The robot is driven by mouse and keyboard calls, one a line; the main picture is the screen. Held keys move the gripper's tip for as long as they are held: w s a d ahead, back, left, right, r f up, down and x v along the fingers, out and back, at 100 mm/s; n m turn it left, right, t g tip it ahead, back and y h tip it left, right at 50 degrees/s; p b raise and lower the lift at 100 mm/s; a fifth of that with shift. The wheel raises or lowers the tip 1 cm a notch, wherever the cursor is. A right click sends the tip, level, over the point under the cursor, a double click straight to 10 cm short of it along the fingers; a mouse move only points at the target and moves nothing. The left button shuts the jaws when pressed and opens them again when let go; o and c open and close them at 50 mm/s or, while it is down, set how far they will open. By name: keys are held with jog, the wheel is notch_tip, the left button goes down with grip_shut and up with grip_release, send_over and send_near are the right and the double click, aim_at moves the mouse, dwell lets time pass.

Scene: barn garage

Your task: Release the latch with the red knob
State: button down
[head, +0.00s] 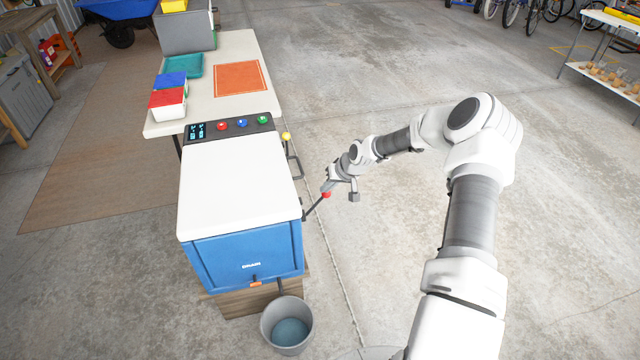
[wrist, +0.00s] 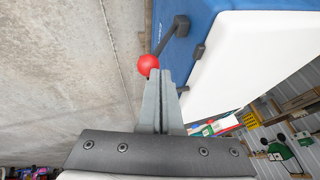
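The red knob (head: 327,194) is a ball on the end of a dark latch lever (head: 314,208). The lever sticks out from the right side of a blue machine with a white lid (head: 240,180), near its front corner. In the wrist view the red knob (wrist: 147,64) sits at the fingertips, slightly left of them, and the left fingertip covers a little of it. My gripper (wrist: 161,72) has its fingers together with nothing visible between them. In the head view my gripper (head: 328,186) is right at the knob. Whether they touch I cannot tell.
A yellow knob (head: 286,136) and a dark handle (head: 295,168) are on the machine's same side, farther back. A grey bucket (head: 287,325) stands below an orange drain valve (head: 255,284). A table (head: 235,48) with bins is behind the machine.

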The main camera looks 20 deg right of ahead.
aim_at(330, 194)
jog(key=d+f+y+b, duration=0.1)
jog(key=b, duration=0.1)
jog(key=d+f+y+b, duration=0.1)
jog(key=d+y+b, duration=0.1)
jog(key=shift+d+f+m, duration=0.15)
jog(key=shift+f+m, duration=0.15)
jog(key=shift+m, duration=0.1)
jog(key=shift+a+f+b, duration=0.25)
jog(key=shift+a+b, duration=0.1)
jog(key=shift+a, duration=0.4)
